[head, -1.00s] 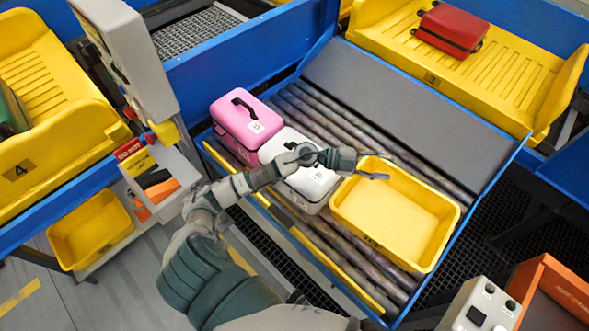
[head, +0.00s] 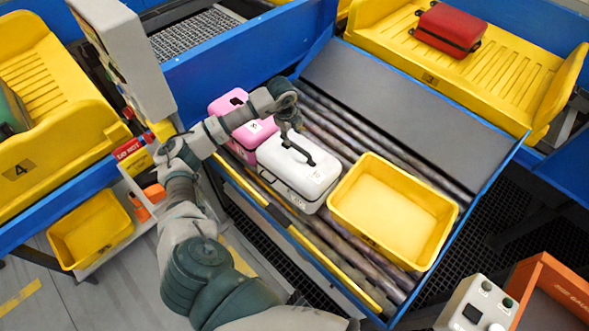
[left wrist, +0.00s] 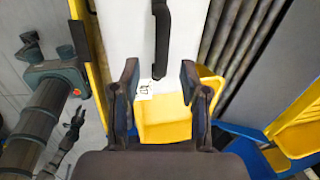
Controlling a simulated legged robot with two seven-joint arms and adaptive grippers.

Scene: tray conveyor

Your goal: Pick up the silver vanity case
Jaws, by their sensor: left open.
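The silver vanity case (head: 300,174), pale with a dark top handle (head: 295,152), stands on the roller conveyor between a pink case and a yellow tray. My left gripper (head: 290,128) is over the far left end of its handle, pointing down. In the left wrist view, the case's pale lid (left wrist: 128,40) and its dark handle (left wrist: 161,38) lie ahead of the open fingers (left wrist: 159,72). The handle lines up between the fingers, and nothing is held.
The pink case (head: 233,104) stands close on the left, partly behind my left arm. The yellow tray (head: 393,258) stands close on the right. A red case (head: 448,28) lies on a yellow chute at the back. Bare rollers lie behind the silver case.

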